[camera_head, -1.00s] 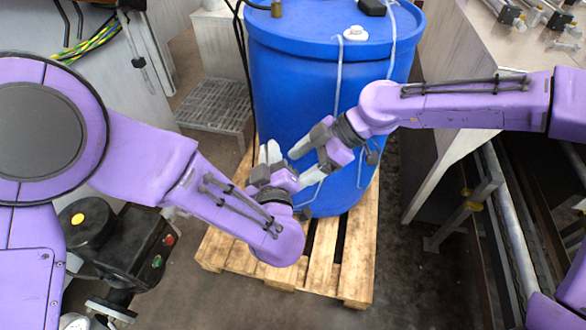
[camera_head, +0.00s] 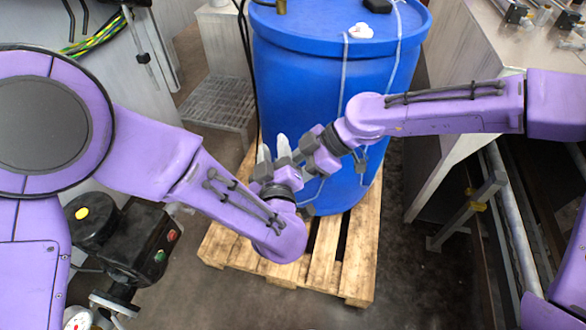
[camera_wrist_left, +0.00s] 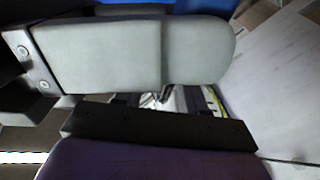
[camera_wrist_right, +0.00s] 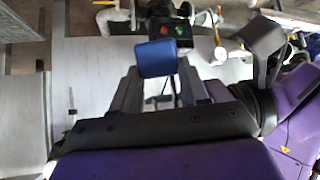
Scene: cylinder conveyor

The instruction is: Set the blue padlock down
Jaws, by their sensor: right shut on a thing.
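The blue padlock shows in the right wrist view as a blue block (camera_wrist_right: 155,58) between the tips of my right gripper, whose two grey fingers flank it. In the left wrist view a broad pale finger crosses close to the camera and hides most of the left fingers.
A large blue drum (camera_head: 310,75) stands on a wooden pallet (camera_head: 250,255) behind the grippers. A black device with coloured buttons (camera_head: 140,245) is at lower left. A grey worktop (camera_head: 510,45) is at upper right, with conveyor rails (camera_head: 515,225) below.

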